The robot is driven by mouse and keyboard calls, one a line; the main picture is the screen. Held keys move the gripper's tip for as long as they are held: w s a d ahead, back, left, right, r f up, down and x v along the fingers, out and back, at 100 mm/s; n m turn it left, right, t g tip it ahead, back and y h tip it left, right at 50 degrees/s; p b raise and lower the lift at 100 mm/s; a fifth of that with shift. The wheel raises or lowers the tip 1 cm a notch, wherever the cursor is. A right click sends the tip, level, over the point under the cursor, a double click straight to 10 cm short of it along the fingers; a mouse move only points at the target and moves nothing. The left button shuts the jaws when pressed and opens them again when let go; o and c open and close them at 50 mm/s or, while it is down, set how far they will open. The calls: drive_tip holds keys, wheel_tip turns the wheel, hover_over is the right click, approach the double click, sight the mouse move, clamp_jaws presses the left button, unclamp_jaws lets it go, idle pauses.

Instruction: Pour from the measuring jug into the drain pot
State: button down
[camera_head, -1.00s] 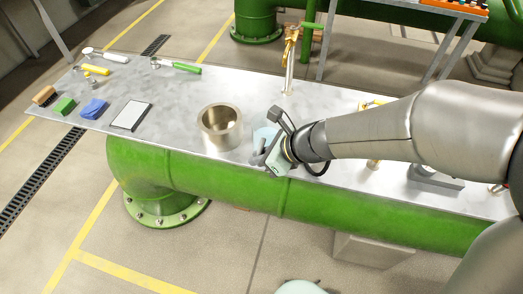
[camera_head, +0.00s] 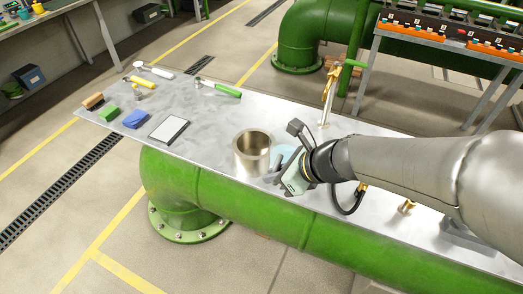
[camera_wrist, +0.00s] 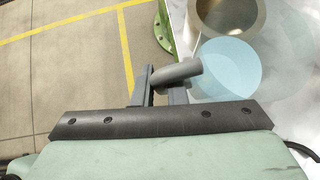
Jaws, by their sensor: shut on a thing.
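The drain pot (camera_head: 251,165) is a round, open, brassy metal pot on the steel table; its rim (camera_wrist: 261,22) shows at the top of the wrist view. The measuring jug (camera_head: 287,152) is pale blue, just right of the pot in the head view and partly hidden behind my gripper. In the wrist view the jug (camera_wrist: 232,68) is a pale blue round shape just below the pot, with a grey handle (camera_wrist: 178,73). My gripper (camera_wrist: 160,88) is shut on that handle. I cannot tell whether the jug touches the table.
A brass tap (camera_head: 329,88) stands behind the jug. A white-faced panel (camera_head: 169,129), a blue cloth (camera_head: 136,118), a green block (camera_head: 110,115) and brushes lie at the table's left. The table is clear between the panel and the pot.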

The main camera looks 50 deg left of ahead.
drive_tip(key=s+a+r, duration=0.3)
drive_tip(key=r, duration=0.2)
drive_tip(key=s+a+f+m+t, duration=0.2)
drive_tip(key=s+a+f+m, duration=0.1)
drive_tip(key=s+a+f, duration=0.2)
drive_tip(key=s+a+f+m+t, duration=0.3)
drive_tip(key=s+a+f, duration=0.3)
drive_tip(key=a, duration=0.4)
drive_tip(key=shift+f+m, duration=0.3)
drive_tip(key=shift+f, duration=0.05)
idle(0.3)
drive_tip(key=w+r+m+g+y, duration=0.1)
drive_tip(key=w+r+m+g, duration=0.2)
drive_tip(key=w+r+g, duration=0.3)
drive_tip(key=shift+w+d+r+m+g, duration=0.4)
drive_tip(key=shift+w+r, duration=0.1)
drive_tip(key=shift+r, duration=1.9)
